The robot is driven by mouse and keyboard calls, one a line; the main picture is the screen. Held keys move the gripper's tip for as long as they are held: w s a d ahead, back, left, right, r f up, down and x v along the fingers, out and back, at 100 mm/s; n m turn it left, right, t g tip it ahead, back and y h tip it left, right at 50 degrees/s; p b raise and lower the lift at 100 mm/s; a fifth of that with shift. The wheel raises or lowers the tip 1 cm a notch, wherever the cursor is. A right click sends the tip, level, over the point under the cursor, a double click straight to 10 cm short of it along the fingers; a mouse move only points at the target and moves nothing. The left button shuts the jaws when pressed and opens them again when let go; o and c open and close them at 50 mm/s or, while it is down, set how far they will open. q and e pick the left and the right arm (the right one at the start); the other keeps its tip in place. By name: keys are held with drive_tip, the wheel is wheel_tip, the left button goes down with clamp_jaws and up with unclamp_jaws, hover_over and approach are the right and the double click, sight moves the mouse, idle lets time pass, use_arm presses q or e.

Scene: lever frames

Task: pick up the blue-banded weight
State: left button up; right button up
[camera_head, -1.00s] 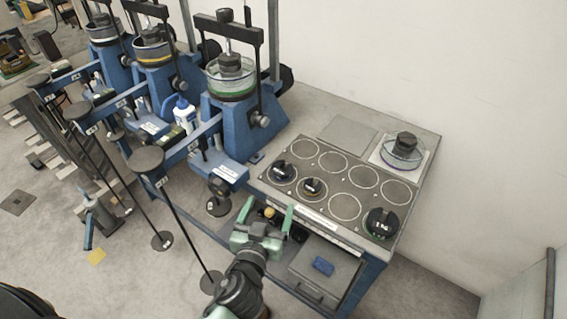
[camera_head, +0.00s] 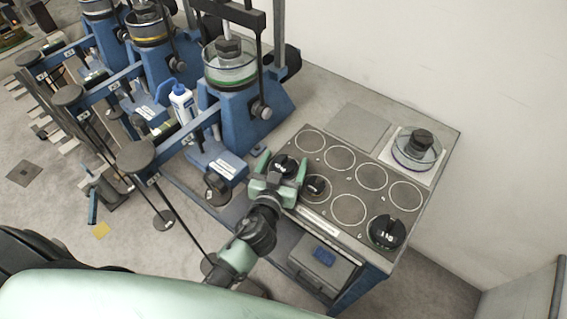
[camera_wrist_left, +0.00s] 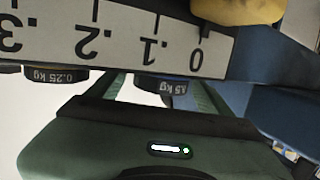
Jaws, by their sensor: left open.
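In the left wrist view, a dark weight marked 0.5 kg (camera_wrist_left: 165,85) shows between the fingers, partly hidden by a ruler. My right gripper is not in view.
A second weight (camera_head: 316,186) sits close right of the gripper, and a larger one (camera_head: 387,231) at the tray's front right. A glass dish with a weight (camera_head: 418,148) stands at the back right. Blue lever frames (camera_head: 232,115) stand at the left.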

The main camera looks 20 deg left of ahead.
use_arm(q)
drive_tip(key=shift+w+a+f, duration=0.1)
drive_tip(key=shift+w+f, duration=0.05)
drive_tip(key=shift+w, duration=0.5)
drive_tip(key=shift+w+f, duration=0.1)
drive_tip(key=shift+w, duration=0.5)
drive_tip(key=shift+w+f, duration=0.1)
drive_tip(key=shift+w, duration=0.05)
drive_tip(key=c, duration=1.7)
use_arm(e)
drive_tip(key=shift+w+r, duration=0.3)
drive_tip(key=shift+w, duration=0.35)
use_arm(q)
drive_tip(key=shift+r, duration=0.2)
drive_tip(key=shift+c, duration=0.2)
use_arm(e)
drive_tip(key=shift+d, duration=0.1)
